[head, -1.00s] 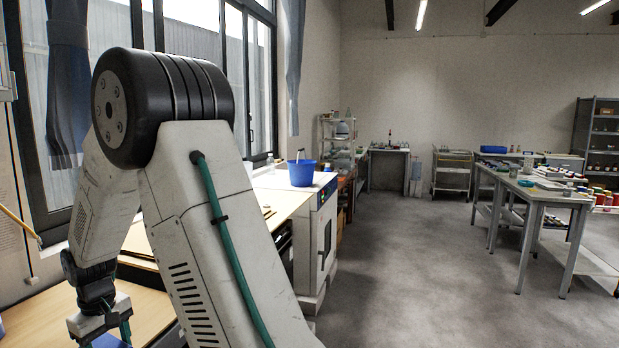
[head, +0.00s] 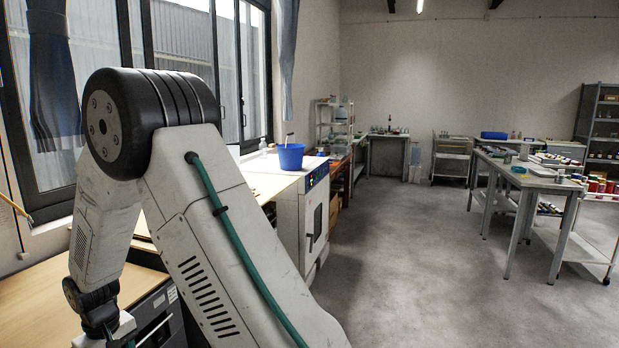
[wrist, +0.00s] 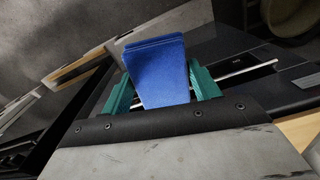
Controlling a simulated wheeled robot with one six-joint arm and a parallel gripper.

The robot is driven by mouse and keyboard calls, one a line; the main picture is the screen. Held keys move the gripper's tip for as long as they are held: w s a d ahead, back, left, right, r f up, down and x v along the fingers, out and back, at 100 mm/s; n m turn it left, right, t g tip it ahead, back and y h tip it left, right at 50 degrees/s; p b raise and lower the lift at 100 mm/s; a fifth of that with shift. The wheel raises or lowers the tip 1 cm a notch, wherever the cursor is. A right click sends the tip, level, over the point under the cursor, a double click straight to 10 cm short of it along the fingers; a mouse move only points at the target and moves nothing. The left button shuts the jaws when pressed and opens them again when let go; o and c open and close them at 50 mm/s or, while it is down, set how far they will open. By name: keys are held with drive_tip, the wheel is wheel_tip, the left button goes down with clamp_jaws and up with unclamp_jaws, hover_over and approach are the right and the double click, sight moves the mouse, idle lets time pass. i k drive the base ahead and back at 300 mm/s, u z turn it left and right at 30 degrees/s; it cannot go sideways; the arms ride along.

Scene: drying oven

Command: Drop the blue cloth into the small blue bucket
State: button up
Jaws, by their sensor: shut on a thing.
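The blue cloth (wrist: 158,72) is a folded pad in the wrist view. My gripper (wrist: 160,88) is shut on it, with a teal finger on each side. In the head view the gripper is mostly cut off by the bottom edge at the lower left, and the cloth is not visible there. The small blue bucket (head: 290,157) stands upright on top of the white drying oven, with a thin stick-like thing poking out of it. The gripper is well apart from the bucket, on the near side. The inside of the bucket is hidden.
The white drying oven (head: 313,215) stands past my arm. A wooden worktop (head: 45,290) is at the lower left, with a dark appliance (head: 158,318) beside it. A grey table (head: 530,178) with small items stands at the right. The middle floor is clear.

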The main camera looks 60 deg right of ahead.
sight(291, 151)
drive_tip(key=z, duration=2.85)
drive_tip(key=i, duration=5.2)
drive_tip(key=u, duration=2.05)
